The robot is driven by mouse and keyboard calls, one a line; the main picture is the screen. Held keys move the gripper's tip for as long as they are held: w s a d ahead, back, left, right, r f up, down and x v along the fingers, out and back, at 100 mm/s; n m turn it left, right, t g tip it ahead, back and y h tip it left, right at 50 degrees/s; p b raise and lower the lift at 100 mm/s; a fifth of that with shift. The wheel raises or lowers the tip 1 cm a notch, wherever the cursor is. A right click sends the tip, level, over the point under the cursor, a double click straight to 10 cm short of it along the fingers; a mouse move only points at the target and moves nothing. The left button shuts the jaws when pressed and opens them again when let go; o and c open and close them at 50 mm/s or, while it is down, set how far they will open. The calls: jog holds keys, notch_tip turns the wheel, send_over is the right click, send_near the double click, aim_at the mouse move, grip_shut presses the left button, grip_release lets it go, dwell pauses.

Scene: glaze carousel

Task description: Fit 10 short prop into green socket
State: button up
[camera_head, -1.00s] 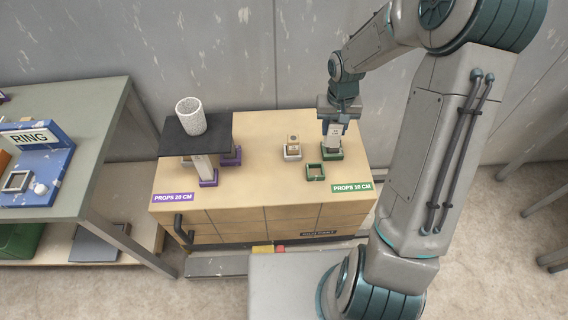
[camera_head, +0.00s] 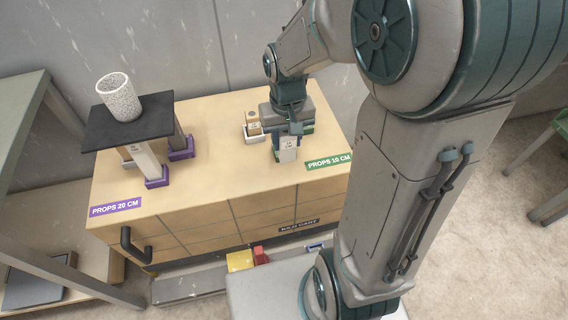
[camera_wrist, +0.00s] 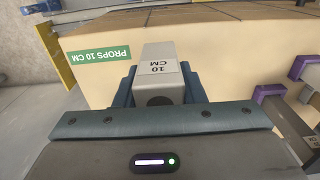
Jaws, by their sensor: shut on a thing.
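The short prop (camera_head: 288,154), a pale grey block, also shows in the wrist view (camera_wrist: 158,55) with its "10 CM" label. My gripper (camera_head: 288,136) is shut on it, with one finger on each side (camera_wrist: 158,88), and the prop hangs down at the cart's front right. A green socket (camera_head: 308,128) shows a sliver behind my gripper. The nearer green socket is mostly hidden by the prop and gripper. I cannot tell whether the prop is above it or in it. No green socket shows in the wrist view.
Left of my gripper, a small block (camera_head: 253,122) stands in a white socket (camera_head: 255,138). Farther left, a black plate (camera_head: 128,122) on props in purple sockets (camera_head: 157,182) bears a speckled cylinder (camera_head: 120,98). The cart top (camera_head: 222,150) between is clear.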

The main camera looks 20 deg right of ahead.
jog(key=shift+s+a+f+b, duration=0.1)
jog(key=shift+s+f+b, duration=0.3)
jog(key=shift+f, duration=0.15)
jog(key=shift+w+d+f+b, duration=0.35)
jog(key=shift+w+f+b, duration=0.05)
jog(key=shift+w+f, duration=1.45)
jog(key=shift+w+d+f+b, duration=0.35)
jog(key=shift+w+d+f, duration=0.05)
jog(key=shift+w+f, duration=1.45)
jog(key=shift+w+d+f+b, duration=0.4)
jog(key=shift+w+f, duration=1.3)
jog(key=shift+w, duration=0.25)
jog(key=shift+f, duration=0.1)
jog(key=o, duration=1.1)
jog(key=shift+f, duration=0.1)
